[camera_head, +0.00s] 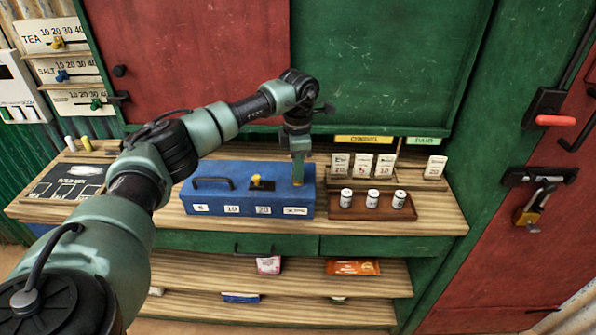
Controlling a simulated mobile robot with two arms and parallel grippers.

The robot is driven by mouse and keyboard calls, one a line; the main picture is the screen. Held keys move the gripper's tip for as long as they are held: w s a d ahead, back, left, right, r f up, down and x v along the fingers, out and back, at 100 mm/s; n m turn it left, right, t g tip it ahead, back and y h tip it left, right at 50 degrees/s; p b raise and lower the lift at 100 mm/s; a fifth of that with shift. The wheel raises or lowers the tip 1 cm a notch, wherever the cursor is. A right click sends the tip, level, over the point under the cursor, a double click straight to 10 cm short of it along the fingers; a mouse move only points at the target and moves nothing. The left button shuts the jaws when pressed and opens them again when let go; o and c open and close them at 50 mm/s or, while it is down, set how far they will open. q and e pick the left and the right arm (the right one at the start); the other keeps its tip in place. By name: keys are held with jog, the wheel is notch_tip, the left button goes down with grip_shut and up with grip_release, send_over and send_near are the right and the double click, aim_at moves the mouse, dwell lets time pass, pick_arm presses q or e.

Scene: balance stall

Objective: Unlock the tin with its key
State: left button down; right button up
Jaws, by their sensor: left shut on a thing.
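The tin is a blue box (225,208) on the wooden counter, with a dark carry handle, a yellow knob on a black plate in its top, and white number labels along its front. My left gripper (298,176) points down over the right end of the tin's top, its fingers shut. A small brass-yellow bit, apparently the key (296,182), shows at the fingertips, against or just above the tin. The fingers hide most of it, and I cannot tell whether it sits in a lock. My right gripper is out of view.
A brown tray (345,212) with three small white canisters stands just right of the tin, with upright price cards (363,166) behind. A dark board (75,182) lies at the left. Packets sit on the shelf below. A padlock (533,205) hangs on the red door at right.

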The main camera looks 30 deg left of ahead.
pick_arm(q)
jog(key=shift+r+m, duration=0.1)
jog(key=shift+m, duration=0.9)
jog(key=c, duration=1.5)
grip_release()
notch_tip(320, 180, up, 8)
jog(key=shift+f+b, duration=0.1)
jog(key=shift+b, duration=0.95)
